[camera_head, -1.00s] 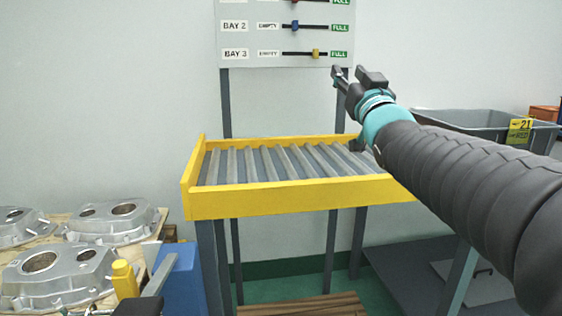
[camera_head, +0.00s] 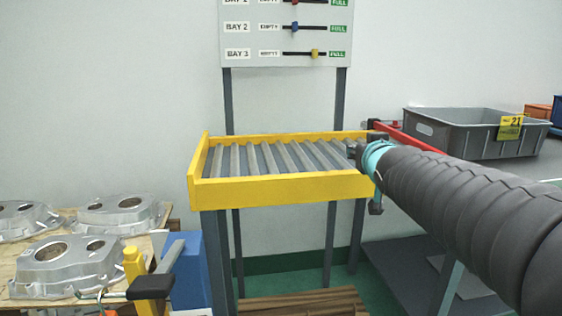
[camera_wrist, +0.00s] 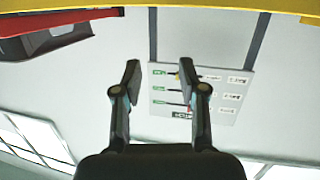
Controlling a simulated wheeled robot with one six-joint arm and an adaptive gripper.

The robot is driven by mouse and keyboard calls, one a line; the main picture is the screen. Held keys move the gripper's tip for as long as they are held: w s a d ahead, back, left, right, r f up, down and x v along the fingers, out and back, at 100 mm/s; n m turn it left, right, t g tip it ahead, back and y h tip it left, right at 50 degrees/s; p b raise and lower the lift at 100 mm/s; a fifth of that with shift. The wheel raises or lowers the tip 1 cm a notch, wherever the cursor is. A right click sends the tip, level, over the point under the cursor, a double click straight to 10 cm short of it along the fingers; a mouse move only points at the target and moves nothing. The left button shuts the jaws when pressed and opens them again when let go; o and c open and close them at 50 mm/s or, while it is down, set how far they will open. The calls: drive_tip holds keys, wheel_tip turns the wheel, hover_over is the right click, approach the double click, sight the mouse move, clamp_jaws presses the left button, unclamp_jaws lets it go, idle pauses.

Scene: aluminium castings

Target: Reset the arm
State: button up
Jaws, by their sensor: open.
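My gripper (camera_wrist: 160,72) is open in the wrist view, with two dark fingers apart and nothing between them. In the head view my black sleeved arm comes in from the right. Its gripper end is at the right end of the yellow-framed roller rack (camera_head: 285,188), partly hidden behind the teal wrist. I cannot tell whether it touches the rack. In the wrist view the bay board (camera_wrist: 222,95) shows upside down beyond the right finger.
A grey bin (camera_head: 455,140) with a yellow tag stands at the right. The bay board also hangs above the rack (camera_head: 285,35).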

drive_tip(key=s+f+g, duration=0.6)
drive_tip(key=s+f, duration=0.4)
drive_tip(key=f, duration=0.3)
drive_tip(key=s+a+f+g, duration=0.1)
drive_tip(key=s+f, duration=0.4)
drive_tip(key=s, duration=0.5)
drive_tip(key=s+a+f+g, duration=0.1)
drive_tip(key=s+f+g, duration=0.2)
drive_tip(key=s, duration=0.7)
drive_tip(key=shift+s+f+y, duration=0.15)
drive_tip(key=shift+f+y, duration=0.15)
drive_tip(key=shift+f, duration=0.8)
drive_tip(key=shift+a, duration=0.1)
